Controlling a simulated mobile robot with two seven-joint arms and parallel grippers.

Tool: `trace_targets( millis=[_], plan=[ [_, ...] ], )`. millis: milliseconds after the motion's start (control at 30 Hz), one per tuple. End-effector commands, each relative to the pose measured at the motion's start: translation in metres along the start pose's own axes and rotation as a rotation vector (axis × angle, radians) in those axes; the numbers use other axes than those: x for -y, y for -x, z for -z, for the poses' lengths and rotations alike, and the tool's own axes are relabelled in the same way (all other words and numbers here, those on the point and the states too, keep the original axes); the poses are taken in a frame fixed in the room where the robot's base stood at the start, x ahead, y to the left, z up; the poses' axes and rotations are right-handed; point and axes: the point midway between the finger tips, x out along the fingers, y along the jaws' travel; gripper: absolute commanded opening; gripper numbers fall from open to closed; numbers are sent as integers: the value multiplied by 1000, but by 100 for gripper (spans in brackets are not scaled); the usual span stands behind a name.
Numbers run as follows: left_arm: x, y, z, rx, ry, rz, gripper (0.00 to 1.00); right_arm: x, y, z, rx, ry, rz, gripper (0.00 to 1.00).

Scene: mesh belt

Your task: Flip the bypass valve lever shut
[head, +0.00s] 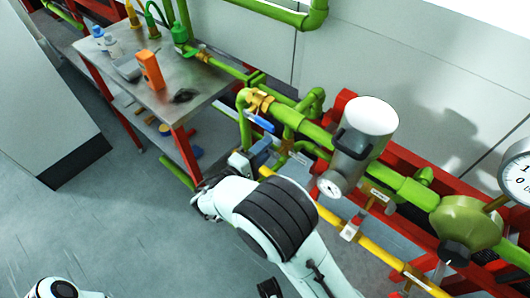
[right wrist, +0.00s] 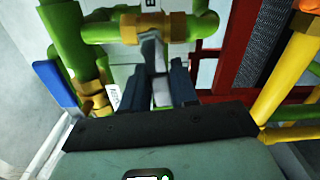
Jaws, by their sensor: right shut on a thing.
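My right gripper (right wrist: 157,88) is shut on this lever, with one dark finger on each side. In the head view my right gripper (head: 260,147) is at the green pipes, left of the grey cylinder, and the lever is hard to make out there. My left gripper is not in view.
A blue-handled valve (head: 259,121) sits close by; its blue handle (right wrist: 55,85) is left of my right gripper in the wrist view. A yellow pipe (head: 335,218) and red frame run close alongside. A metal table (head: 205,88) stands back left. Open floor lies left.

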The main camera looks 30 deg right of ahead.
Motion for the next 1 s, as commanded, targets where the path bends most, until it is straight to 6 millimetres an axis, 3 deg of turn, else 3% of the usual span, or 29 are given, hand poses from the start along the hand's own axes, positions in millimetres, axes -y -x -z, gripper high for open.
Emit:
trace_targets(
  millis=[333, 867, 900, 933, 1000],
  plan=[
    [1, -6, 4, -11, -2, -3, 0, -5, 1, 0, -2, -141, 1, 0],
    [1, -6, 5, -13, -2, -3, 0, -7, 1, 0, -2, -168, 1, 0],
    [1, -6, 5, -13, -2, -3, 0, -7, 1, 0, -2, -168, 1, 35],
    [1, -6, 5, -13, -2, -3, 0, -7, 1, 0, -2, -168, 1, 44],
    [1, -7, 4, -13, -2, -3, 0, -6, 1, 0, -2, -167, 1, 49]
  ],
)
